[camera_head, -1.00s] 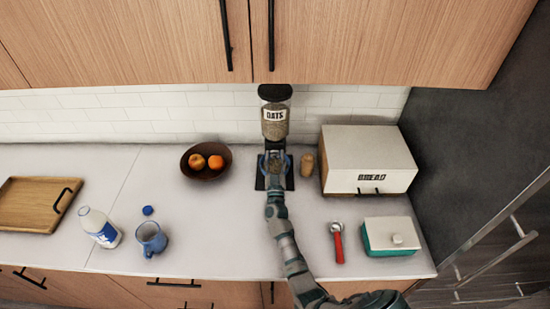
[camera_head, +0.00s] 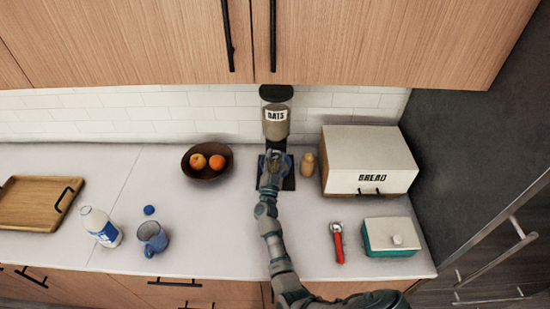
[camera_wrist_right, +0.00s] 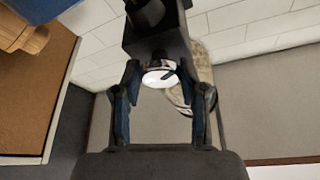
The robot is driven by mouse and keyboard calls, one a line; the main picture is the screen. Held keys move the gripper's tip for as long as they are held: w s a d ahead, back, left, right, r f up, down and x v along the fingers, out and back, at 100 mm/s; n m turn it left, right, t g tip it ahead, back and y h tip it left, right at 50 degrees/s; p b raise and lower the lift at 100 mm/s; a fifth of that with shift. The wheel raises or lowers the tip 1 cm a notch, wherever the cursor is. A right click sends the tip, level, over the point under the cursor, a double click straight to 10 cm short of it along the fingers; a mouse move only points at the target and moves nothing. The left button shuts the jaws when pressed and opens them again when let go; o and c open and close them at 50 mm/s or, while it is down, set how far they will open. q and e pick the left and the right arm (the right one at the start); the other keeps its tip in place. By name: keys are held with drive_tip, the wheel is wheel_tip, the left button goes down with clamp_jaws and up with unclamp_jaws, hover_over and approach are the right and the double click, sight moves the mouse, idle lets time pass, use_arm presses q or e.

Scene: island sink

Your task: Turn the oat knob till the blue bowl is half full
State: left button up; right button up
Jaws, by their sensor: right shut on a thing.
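The oat dispenser (camera_head: 276,118), a clear canister with an OATS label and black lid, stands against the tiled wall, with tan oats inside. My right gripper (camera_head: 271,168) is at its lower front, with the arm coming up from the front edge. In the right wrist view, my gripper (camera_wrist_right: 164,100) is closed around the round white and silver oat knob (camera_wrist_right: 160,76) under a black housing. The blue bowl (camera_head: 289,161) shows only as a bit of blue beside the gripper at the dispenser's base. Its contents are hidden. My left gripper is out of view.
A brown fruit bowl (camera_head: 205,174) stands left of the dispenser. A small tan jar (camera_head: 307,164) and the bread box (camera_head: 368,160) stand close on the right.

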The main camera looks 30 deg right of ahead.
sight(276, 133)
drive_tip(key=shift+f, duration=0.1)
drive_tip(key=o, duration=1.1)
drive_tip(key=shift+o, duration=0.2)
wheel_tip(276, 133, up, 10)
